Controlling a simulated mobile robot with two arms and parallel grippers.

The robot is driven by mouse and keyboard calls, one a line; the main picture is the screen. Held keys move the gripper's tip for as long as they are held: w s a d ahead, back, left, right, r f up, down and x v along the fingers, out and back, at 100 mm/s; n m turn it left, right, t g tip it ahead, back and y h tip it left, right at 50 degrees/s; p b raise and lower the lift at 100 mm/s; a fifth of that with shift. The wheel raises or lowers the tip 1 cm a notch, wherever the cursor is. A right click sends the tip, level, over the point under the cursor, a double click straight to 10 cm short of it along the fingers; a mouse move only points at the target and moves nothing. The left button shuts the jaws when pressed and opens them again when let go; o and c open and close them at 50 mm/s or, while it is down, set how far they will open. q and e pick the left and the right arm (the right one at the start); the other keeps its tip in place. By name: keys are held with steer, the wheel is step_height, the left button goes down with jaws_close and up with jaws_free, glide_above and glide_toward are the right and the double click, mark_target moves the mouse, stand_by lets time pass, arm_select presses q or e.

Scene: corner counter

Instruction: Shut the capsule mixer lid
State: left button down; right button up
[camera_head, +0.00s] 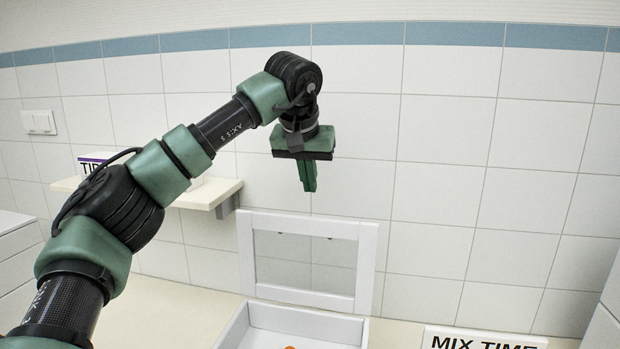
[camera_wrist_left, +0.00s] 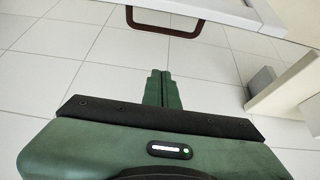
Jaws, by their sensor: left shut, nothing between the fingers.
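The capsule mixer is a white open-topped box (camera_head: 258,318) at the bottom middle of the head view, partly cut off by the frame edge. Its lid (camera_head: 365,268), a white frame around a clear pane, stands raised at the back of the box. In the left wrist view a white edge (camera_wrist_left: 220,8) with a dark red-brown handle (camera_wrist_left: 163,31) shows at the top and appears to be the lid. My left gripper (camera_head: 308,188) is shut and empty, pointing down above the lid and apart from it. Its closed fingers also show in the left wrist view (camera_wrist_left: 160,75).
A MIX TIME sign (camera_head: 480,338) stands right of the mixer. A tiled wall (camera_head: 440,160) closes the back. Something orange (camera_head: 291,347) shows inside the box.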

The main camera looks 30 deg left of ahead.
arm_select(q)
step_height(320, 180, down, 7)
steer(key=p, duration=0.2)
steer(key=shift+s+r, duration=0.15)
steer(key=shift+s, duration=0.1)
steer(key=shift+w, duration=0.1)
